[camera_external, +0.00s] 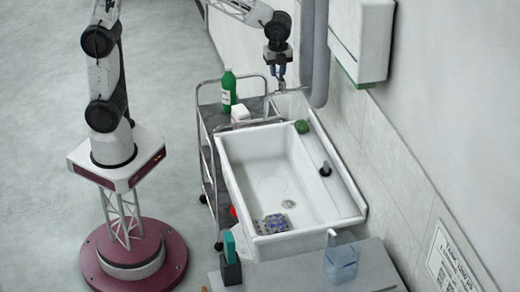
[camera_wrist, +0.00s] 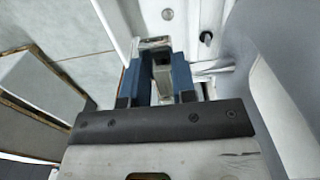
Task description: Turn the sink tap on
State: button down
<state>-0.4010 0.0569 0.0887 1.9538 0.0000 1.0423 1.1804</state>
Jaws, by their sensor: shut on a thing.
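My gripper (camera_external: 280,76) is at the sink's far end, pointing down at the tap (camera_external: 283,87), which is small and mostly hidden there. In the wrist view my blue fingers (camera_wrist: 160,72) are shut on a grey metal piece (camera_wrist: 163,76) that looks like part of the tap. Its exact shape is hidden by the fingers. I see no running water.
A cart (camera_external: 205,130) with a green bottle (camera_external: 229,88) stands to the left. A dark fitting (camera_external: 325,169) and a green item (camera_external: 302,127) are on the sink's ledge.

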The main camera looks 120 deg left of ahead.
jog(key=shift+s+d+n, duration=0.25)
jog(key=shift+d+n, duration=0.4)
jog(key=shift+n, duration=0.85)
jog(key=shift+s+d+n, duration=0.3)
jog(key=shift+d+n, duration=0.3)
jog(key=shift+n, duration=0.9)
jog(key=shift+s+d+n, duration=0.25)
jog(key=shift+d+n, duration=0.4)
jog(key=shift+n, duration=0.85)
jog(key=c, duration=0.9)
grip_release()
jog(key=shift+r, duration=0.1)
jog(key=shift+r, duration=3.8)
